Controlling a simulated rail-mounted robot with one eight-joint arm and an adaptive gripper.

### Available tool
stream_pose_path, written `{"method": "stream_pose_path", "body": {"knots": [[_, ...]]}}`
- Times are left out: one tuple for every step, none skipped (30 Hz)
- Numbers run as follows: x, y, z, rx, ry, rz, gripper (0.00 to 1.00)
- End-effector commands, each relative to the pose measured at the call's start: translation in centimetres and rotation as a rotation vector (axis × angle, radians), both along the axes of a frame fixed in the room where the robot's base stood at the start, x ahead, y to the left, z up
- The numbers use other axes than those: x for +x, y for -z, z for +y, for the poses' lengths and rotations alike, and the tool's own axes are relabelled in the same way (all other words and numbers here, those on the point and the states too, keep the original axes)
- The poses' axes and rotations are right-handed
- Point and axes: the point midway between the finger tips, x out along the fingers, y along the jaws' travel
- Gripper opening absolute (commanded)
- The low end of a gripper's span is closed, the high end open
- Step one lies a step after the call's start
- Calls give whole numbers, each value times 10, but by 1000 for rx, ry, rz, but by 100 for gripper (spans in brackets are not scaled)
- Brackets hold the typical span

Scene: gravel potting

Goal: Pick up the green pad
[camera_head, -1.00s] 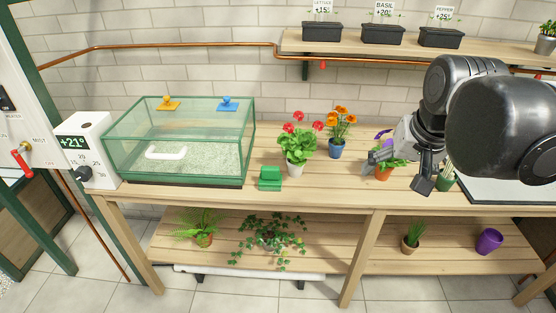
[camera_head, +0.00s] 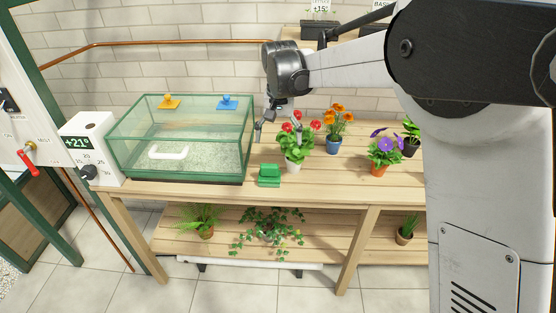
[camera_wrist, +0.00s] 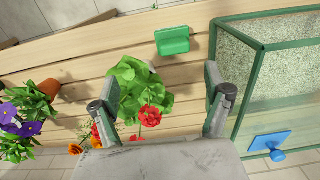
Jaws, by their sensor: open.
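The green pad (camera_head: 269,175) lies near the front edge of the wooden bench, just right of the glass tank. It also shows in the wrist view (camera_wrist: 172,41), with a raised block on its top. My gripper (camera_head: 277,135) is open and empty, above the bench behind the pad and beside the red-flowered plant. In the wrist view, the gripper (camera_wrist: 160,88) has its two fingers spread apart over the leaves of that plant. The pad lies beyond the fingertips, apart from them.
The red-flowered plant (camera_head: 295,148) stands close to the pad and gripper. The glass tank (camera_head: 180,140), with orange (camera_head: 169,102) and blue (camera_head: 227,103) knobbed pieces, stands at left. Orange (camera_head: 336,130) and purple (camera_head: 383,150) flowers stand to the right. Bench around the pad's front is clear.

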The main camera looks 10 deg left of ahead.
Motion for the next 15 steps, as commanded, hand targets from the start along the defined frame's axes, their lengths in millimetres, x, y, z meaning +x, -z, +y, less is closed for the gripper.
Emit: {"method": "stream_pose_path", "body": {"knots": [[2, 6, 12, -5, -6, 9, 82], [2, 9, 17, -9, -8, 15, 82], [3, 13, 22, -12, -10, 21, 82], [3, 16, 25, -14, -11, 25, 82], [4, 18, 28, -16, -11, 27, 82], [4, 20, 31, -18, -12, 30, 82], [4, 22, 33, -19, -13, 32, 82], [4, 24, 34, -20, -13, 33, 82], [4, 28, 35, -20, -13, 35, 82], [4, 32, 35, -21, -13, 35, 82], [4, 36, 35, -21, -13, 35, 82], [4, 42, 35, -21, -13, 35, 82], [4, 47, 35, -21, -13, 35, 82], [4, 53, 34, -21, -13, 35, 82], [4, 61, 35, -21, -13, 35, 82]]}}
